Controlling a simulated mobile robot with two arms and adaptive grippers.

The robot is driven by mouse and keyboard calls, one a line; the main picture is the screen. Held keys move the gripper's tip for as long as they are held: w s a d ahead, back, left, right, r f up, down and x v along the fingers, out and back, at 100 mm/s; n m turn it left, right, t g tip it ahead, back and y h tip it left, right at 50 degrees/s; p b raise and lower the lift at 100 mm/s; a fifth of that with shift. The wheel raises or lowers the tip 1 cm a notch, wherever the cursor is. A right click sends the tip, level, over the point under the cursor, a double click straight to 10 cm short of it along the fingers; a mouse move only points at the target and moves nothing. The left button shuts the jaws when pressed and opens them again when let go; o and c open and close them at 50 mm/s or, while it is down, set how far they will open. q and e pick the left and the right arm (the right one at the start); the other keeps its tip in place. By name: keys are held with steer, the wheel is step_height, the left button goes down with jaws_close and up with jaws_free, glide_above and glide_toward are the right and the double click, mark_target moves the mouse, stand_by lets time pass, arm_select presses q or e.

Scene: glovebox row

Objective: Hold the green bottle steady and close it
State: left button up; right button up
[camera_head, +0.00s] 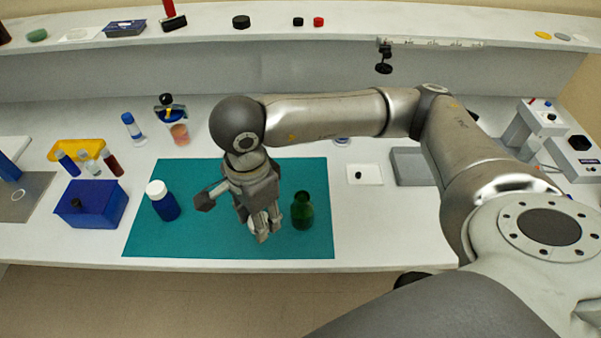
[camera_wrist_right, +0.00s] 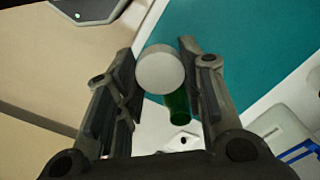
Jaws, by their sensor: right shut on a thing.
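The green bottle (camera_head: 302,212) stands upright on the teal mat (camera_head: 228,172), with no cap on its neck. My right gripper (camera_head: 262,236) is just left of the bottle, pointing down and apart from it in the head view. It is shut on a round white cap, which shows between its fingers in the right wrist view (camera_wrist_right: 160,70). In the head view the fingers mostly hide the cap. In the right wrist view the green bottle (camera_wrist_right: 178,106) shows partly behind the cap. My left gripper is not in view.
A blue bottle with a white cap (camera_head: 164,203) stands on the mat's left part. A blue box (camera_head: 92,205) and a yellow rack with vials (camera_head: 78,150) are farther left. A grey tray (camera_head: 412,166) lies right of the mat. The mat's front edge is near the bench edge.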

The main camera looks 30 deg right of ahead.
steer(key=n, duration=0.2)
steer(key=d+n, duration=0.1)
steer(key=shift+d+r+n, duration=0.1)
steer(key=shift+d+n, duration=0.1)
steer(key=shift+n, duration=0.2)
steer(key=d+n, duration=0.1)
steer(key=n, duration=0.3)
steer(key=d+n, duration=0.1)
steer(key=n, duration=0.3)
steer(key=d+r+n, duration=0.1)
steer(key=n, duration=0.3)
steer(key=shift+s+d, duration=0.35)
steer(key=shift+d, duration=0.05)
